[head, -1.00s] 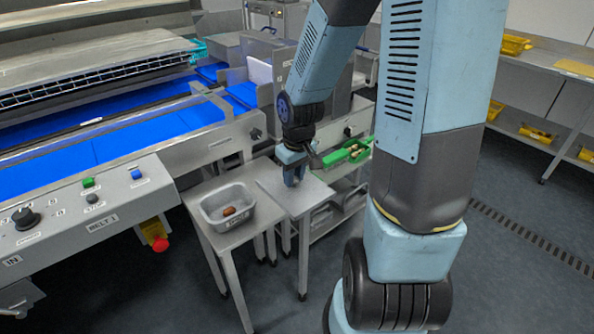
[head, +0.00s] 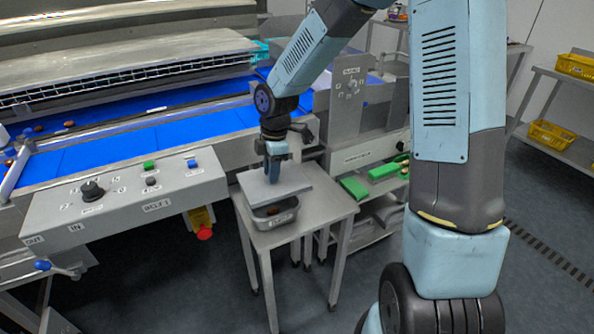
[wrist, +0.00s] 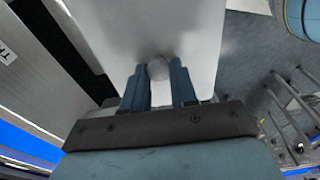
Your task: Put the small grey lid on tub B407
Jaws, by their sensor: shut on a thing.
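The grey lid (head: 290,182) is a flat plate with a round knob (wrist: 158,68). My gripper (head: 272,178) is shut on the knob; in the wrist view its two fingers (wrist: 159,88) stand either side of it. A grey tub (head: 283,222) stands on the steel table below the lid. The lid covers most of the tub in the head view. A bit of brown content (head: 272,210) shows under the lid's front edge, so the lid looks apart from the rim. The tub's front label is too small to read.
The small steel table (head: 330,205) has bare room right of the tub. A belt machine with a control panel (head: 130,195) and red stop button (head: 204,233) stands left. Green trays (head: 385,170) lie at the right. Yellow crates (head: 552,137) sit on shelves at far right.

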